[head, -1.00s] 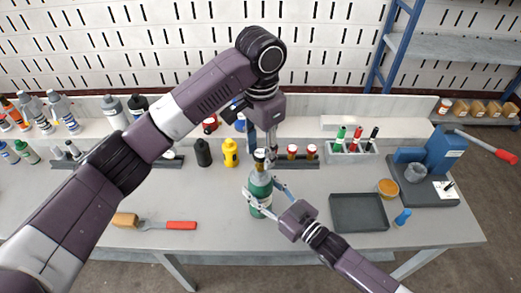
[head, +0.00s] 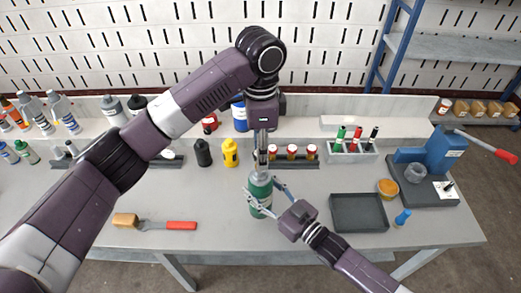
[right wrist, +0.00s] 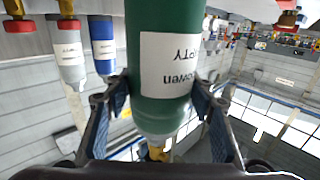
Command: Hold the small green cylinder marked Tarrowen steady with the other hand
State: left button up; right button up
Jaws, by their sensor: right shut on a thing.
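The green cylinder (head: 261,192) stands upright near the front middle of the bench. In the right wrist view the cylinder (right wrist: 168,112) appears upside down; its white label shows parts of words ending in "owen" and "PTY", and a brass fitting shows at its neck. My right gripper (head: 267,196) is shut on the cylinder's body, one finger on each side. My left gripper (head: 261,158) points straight down directly over the cylinder's top and hides its neck. Whether its fingers are open or touching the top is too small to tell.
A yellow bottle (head: 230,153) and a black bottle (head: 203,153) stand behind to the left. Several red-capped jars (head: 291,152) stand behind.

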dwell(0.3)
pick_arm(q)
jog(key=shift+f, duration=1.25)
grip_shut()
jog(key=n, duration=0.4)
jog(key=shift+n, duration=1)
